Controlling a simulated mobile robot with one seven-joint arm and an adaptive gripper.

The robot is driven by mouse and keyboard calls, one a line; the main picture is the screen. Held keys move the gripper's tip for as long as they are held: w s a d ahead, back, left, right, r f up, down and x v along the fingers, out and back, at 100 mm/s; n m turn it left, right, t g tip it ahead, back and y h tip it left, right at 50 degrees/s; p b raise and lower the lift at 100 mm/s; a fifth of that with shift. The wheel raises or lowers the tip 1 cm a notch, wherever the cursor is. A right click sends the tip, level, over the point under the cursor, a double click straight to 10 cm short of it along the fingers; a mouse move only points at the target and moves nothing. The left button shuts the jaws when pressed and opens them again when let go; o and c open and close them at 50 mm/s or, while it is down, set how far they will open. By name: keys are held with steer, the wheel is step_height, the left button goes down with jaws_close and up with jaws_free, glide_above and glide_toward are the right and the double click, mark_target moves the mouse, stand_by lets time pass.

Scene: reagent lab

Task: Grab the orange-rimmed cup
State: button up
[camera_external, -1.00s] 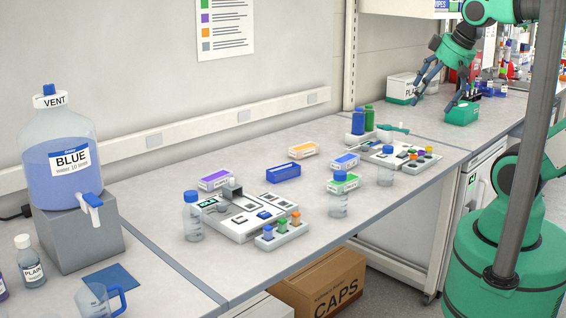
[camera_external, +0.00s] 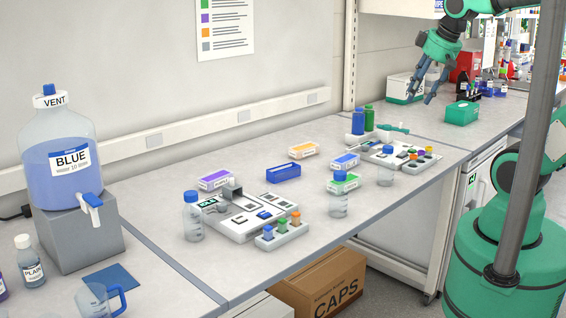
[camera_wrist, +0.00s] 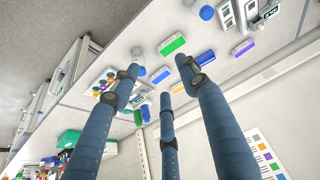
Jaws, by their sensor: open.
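I cannot make out a cup with an orange rim for certain. A small orange-topped piece (camera_external: 296,217) stands in the near white rack (camera_external: 283,236), beside a green-topped and a blue-topped one. Farther back, a second rack holds small pieces with coloured tops, one of them orange (camera_external: 428,149); this cluster also shows in the wrist view (camera_wrist: 102,87). My gripper (camera_external: 421,97) is open and empty, in the air above the far part of the bench. Its three fingers (camera_wrist: 161,75) are spread in the wrist view, with nothing between them.
Clear blue-lidded jars (camera_external: 338,197) stand along the bench's front edge. A blue tray (camera_external: 282,173), labelled boxes (camera_external: 215,180) and a white device (camera_external: 240,215) lie mid-bench. A green box (camera_external: 462,113) and a white-green box (camera_external: 404,89) are near my gripper.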

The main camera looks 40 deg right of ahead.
steer(key=w+d+f+n+g+p, duration=0.1)
steer(key=w+d+f+g, duration=0.1)
steer(key=w+d, duration=0.6)
steer(key=n+g+p, duration=0.2)
steer(key=g+p, duration=0.1)
glide_above(415, 157)
steer(key=d, duration=0.1)
step_height(415, 157, down, 18)
steer(key=shift+w+f, duration=0.15)
steer(key=shift+w, duration=0.15)
steer(key=shift+f+b, duration=0.45)
steer(key=shift+f, duration=3.85)
steer(key=shift+f+b, duration=0.3)
steer(key=shift+f, duration=2.3)
